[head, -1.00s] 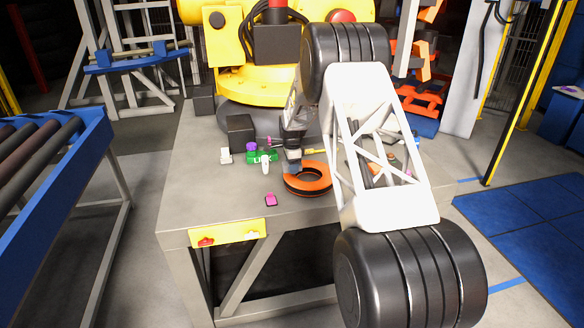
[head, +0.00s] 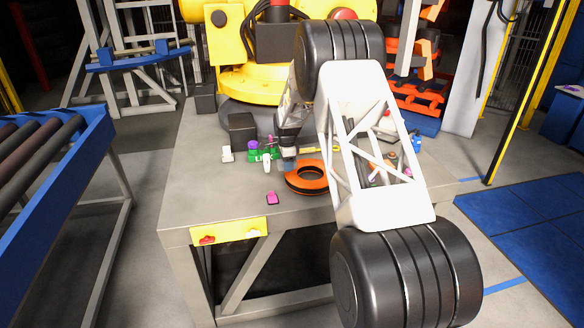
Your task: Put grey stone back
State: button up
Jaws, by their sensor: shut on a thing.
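My gripper (head: 288,152) points down over the table, just right of a small green rack (head: 262,156). It is shut on a small grey piece that shows below the fingertips, which I take to be the grey stone (head: 290,165). The stone is small and partly hidden by the fingers. The rack has a purple item (head: 253,145) at its back left and a white piece (head: 266,161) at its front. My gripper hides the rack's right end, and I cannot tell whether the stone touches it.
A pink piece (head: 272,198) lies in front and a small white block (head: 227,154) left of the rack. A black box (head: 242,127) stands behind. The table's left part (head: 195,180) is clear.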

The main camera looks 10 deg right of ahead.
jog(key=r, duration=0.1)
send_over(264, 184)
jog(key=shift+s+a+r, duration=0.1)
dwell(0.4)
jog(key=shift+f, duration=4)
jog(key=shift+f, duration=0.4)
jog(key=o, duration=0.8)
jog(key=shift+o, duration=0.4)
jog(key=o, duration=0.5)
jog(key=shift+r, duration=0.15)
